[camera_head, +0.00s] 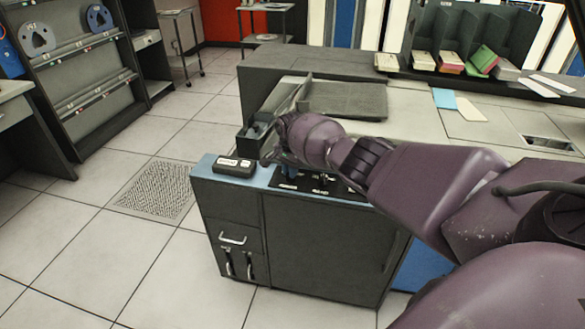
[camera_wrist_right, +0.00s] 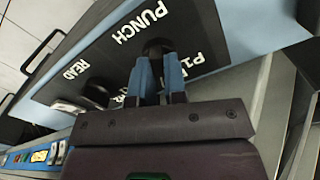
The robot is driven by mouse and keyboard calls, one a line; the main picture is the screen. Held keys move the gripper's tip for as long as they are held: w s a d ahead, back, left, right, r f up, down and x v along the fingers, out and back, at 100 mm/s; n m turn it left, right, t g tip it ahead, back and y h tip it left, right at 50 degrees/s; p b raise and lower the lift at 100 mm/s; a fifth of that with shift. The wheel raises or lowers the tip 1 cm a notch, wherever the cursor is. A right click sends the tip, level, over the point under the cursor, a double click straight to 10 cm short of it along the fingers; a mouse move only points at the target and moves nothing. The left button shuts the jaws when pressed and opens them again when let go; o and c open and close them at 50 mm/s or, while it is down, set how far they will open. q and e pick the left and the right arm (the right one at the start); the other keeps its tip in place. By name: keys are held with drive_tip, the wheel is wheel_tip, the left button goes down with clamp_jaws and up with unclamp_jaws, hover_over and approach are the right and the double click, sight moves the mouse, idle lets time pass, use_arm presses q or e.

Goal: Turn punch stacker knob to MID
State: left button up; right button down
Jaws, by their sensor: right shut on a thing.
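The control panel (camera_head: 345,190) is a black plate on top of a dark cabinet with a light blue edge. In the right wrist view, it carries white lettering, PUNCH (camera_wrist_right: 140,25) and READ (camera_wrist_right: 75,69). My right gripper (camera_head: 289,172) is over the panel's left end in the head view. In the wrist view, its blue-grey fingers (camera_wrist_right: 158,80) are shut on the black punch stacker knob (camera_wrist_right: 156,46) beside the PUNCH label. Position lettering near the knob is partly covered by the fingers, so I cannot read its setting. My left gripper is not in view.
A second black knob (camera_wrist_right: 96,94) stands close to my fingers near READ. Coloured buttons (camera_wrist_right: 38,156) line the lower left of the wrist view. A small dark box (camera_head: 233,166) sits on the cabinet's left corner. Card stacks (camera_head: 451,62) stand at the back right.

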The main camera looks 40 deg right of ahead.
drive_tip(key=shift+m, duration=1.2)
drive_tip(key=shift+m+p, duration=0.4)
drive_tip(key=shift+m, duration=0.7)
drive_tip(key=c, duration=1.2)
unclamp_jaws()
drive_tip(key=shift+o, duration=0.2)
drive_tip(key=shift+r, duration=0.1)
